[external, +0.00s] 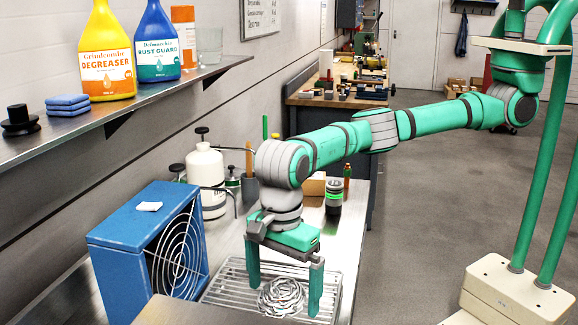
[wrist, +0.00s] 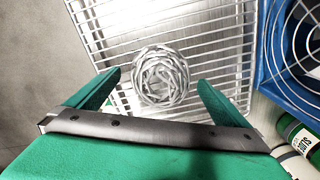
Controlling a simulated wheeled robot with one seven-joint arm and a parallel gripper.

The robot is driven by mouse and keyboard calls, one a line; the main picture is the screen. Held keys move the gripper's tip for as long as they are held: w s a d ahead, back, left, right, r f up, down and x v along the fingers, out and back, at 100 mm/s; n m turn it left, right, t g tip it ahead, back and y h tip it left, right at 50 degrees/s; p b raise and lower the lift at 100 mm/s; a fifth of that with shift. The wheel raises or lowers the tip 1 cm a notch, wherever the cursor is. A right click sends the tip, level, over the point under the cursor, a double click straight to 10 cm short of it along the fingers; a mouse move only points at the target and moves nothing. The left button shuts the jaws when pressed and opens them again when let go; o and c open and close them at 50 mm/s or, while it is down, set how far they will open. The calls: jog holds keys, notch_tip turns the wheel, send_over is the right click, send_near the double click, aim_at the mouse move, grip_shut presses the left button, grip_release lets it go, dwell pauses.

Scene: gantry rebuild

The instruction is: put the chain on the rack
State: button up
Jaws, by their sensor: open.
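The chain (external: 281,297) is a coiled, silvery heap lying on the wire rack (external: 230,289). In the wrist view the chain (wrist: 160,76) sits on the bars of the rack (wrist: 216,18), just beyond my fingertips. My gripper (external: 285,290) is open, pointing down over the rack, with one finger on each side of the chain in the external view. In the wrist view my gripper (wrist: 158,84) shows its two green fingers wide apart with nothing between them touching. I cannot tell the exact height of the fingertips above the rack.
A blue fan box (external: 122,238) stands left of the rack. A white sprayer (external: 206,180), a dark canister (external: 334,196) and other items stand behind on the metal bench. A shelf (external: 110,112) with bottles runs along the wall.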

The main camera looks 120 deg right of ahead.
aim_at(283, 282)
notch_tip(283, 282, up, 12)
dwell(0.5)
